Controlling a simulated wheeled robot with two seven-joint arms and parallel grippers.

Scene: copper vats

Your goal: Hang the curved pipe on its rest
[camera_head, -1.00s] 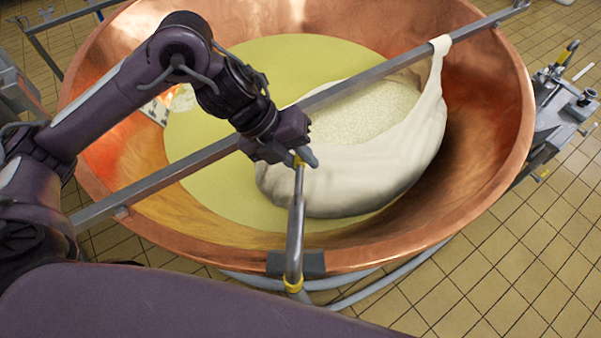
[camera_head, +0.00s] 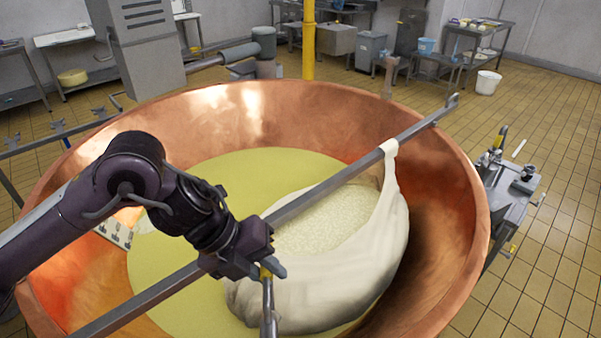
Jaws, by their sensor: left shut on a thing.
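I cannot make out the pipe's rest in this view. My right gripper is not in view.
A metal bar (camera_head: 330,185) crosses the vat, close to my left gripper. A white cloth (camera_head: 375,245) full of curd hangs from it in the yellow liquid (camera_head: 180,240). A metal stand (camera_head: 508,190) is right of the vat. Tiled floor (camera_head: 560,230) lies open at right.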

